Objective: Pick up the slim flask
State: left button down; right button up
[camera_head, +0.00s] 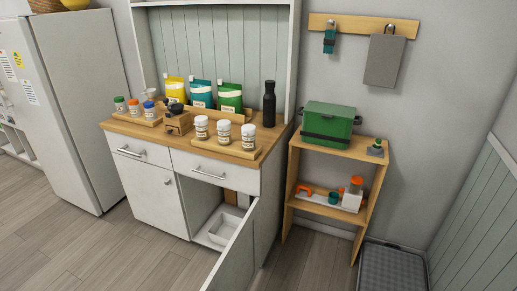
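A slim black flask (269,106) stands upright near the right end of the wooden countertop (262,134) of a white cabinet. It stands behind and to the right of a wooden tray holding white jars (223,131). A green pouch (229,97) stands to its left. Neither of my grippers shows in the head view.
More pouches, small jars and a dark item on a wooden stand share the countertop. The cabinet's lower right door (236,252) hangs open. A shelf unit (345,149) with a green box (328,125) stands at right. Floor (120,250) is clear at front left.

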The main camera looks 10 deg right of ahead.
aim_at(269, 99)
jog(key=i+l, duration=0.75)
jog(key=l, duration=0.25)
jog(key=u, duration=0.05)
